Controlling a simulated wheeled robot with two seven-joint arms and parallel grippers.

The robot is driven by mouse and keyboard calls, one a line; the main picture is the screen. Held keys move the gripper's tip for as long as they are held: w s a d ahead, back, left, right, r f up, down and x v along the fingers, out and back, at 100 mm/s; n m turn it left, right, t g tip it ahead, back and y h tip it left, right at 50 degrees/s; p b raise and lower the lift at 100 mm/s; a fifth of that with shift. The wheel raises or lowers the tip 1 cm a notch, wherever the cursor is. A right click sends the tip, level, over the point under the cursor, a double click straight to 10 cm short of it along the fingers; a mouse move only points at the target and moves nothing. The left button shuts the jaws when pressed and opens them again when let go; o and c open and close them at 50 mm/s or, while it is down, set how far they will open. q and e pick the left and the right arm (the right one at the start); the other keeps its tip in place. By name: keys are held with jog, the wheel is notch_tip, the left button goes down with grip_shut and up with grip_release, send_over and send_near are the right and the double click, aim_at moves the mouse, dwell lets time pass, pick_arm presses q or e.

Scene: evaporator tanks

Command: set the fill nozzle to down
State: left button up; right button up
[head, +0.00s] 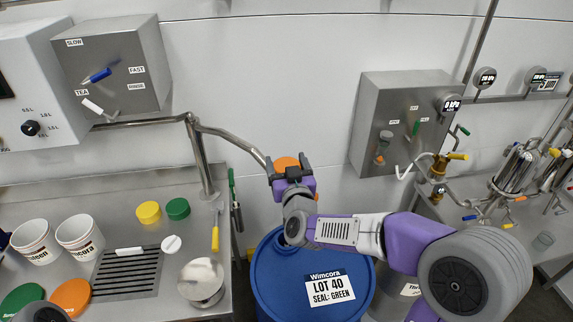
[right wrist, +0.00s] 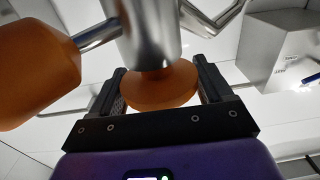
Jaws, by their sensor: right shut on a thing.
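The fill nozzle is the metal pipe arm (head: 232,137) that runs from the wall and post toward my right gripper; its orange end part (head: 286,162) shows just above the fingers. My right gripper (head: 292,178) is at that end, over the gap between the bench and the blue drum. In the right wrist view, the fingers stand on both sides of a round orange knob (right wrist: 160,88) under a metal body (right wrist: 150,35), and they are shut on it. A larger orange grip (right wrist: 35,72) sticks out left on a metal stem. The nozzle's pointing direction is hard to tell. My left gripper is not in view.
A blue drum (head: 275,277) labelled LOT 40 stands below my right arm. The steel bench (head: 120,205) at left holds white tubs (head: 80,237), coloured lids and a drain grate (head: 127,274). A grey control box (head: 112,65) hangs above. Pipework with valves (head: 510,175) is at right.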

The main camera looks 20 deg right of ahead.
jog(key=shift+f, duration=0.35)
jog(key=o, duration=1.4)
jog(key=shift+s+r, duration=0.15)
jog(key=p+v, duration=0.1)
jog(key=v, duration=0.6)
jog(key=shift+s+a, duration=0.1)
jog(key=shift+s, duration=0.05)
